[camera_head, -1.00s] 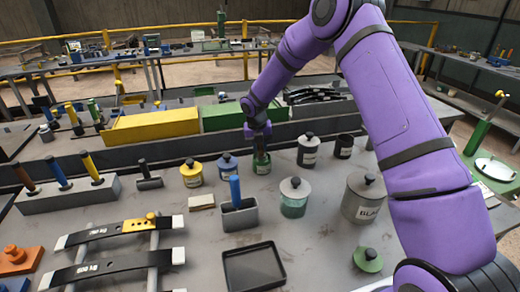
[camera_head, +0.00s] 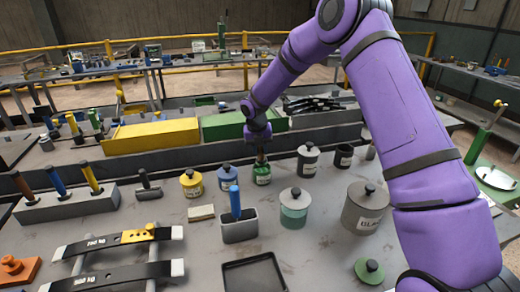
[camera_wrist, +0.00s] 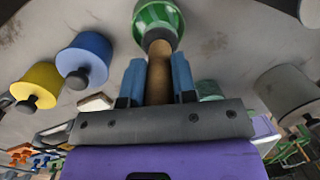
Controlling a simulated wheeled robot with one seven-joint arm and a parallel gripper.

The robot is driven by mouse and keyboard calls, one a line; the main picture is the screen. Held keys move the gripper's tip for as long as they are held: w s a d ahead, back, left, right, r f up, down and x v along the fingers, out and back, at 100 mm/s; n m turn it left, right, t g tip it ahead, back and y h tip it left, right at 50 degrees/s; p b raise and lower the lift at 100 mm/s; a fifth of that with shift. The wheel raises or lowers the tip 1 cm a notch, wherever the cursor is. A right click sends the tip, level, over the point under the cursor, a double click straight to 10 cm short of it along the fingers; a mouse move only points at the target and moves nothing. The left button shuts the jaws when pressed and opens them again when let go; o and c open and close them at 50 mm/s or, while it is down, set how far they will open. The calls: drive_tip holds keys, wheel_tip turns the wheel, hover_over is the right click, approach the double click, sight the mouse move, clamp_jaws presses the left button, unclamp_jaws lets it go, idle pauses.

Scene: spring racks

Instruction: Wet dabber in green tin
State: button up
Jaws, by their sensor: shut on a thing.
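The green tin (camera_head: 262,178) with a pale label stands lidless on the bench among other tins. Its green rim (camera_wrist: 143,27) also shows at the top of the wrist view. My gripper (camera_head: 261,150) is above the tin. Its blue fingers (camera_wrist: 155,84) are shut on the brown handle of the dabber (camera_wrist: 159,75), which points down at the tin. The dabber's dark lower end is at the tin's mouth; I cannot tell how far inside its tip is. A green lid with a dark knob (camera_head: 370,270) lies at the front right.
Yellow (camera_head: 191,184) and blue (camera_head: 227,178) lidded tins stand left of the green tin. A grey-lidded jar (camera_head: 294,215) and a large grey tin (camera_head: 362,212) are to the right. A grey holder (camera_head: 240,230) with a blue handle stands in front.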

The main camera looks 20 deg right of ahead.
drive_tip(key=shift+r, duration=0.1)
drive_tip(key=shift+r, duration=1.9)
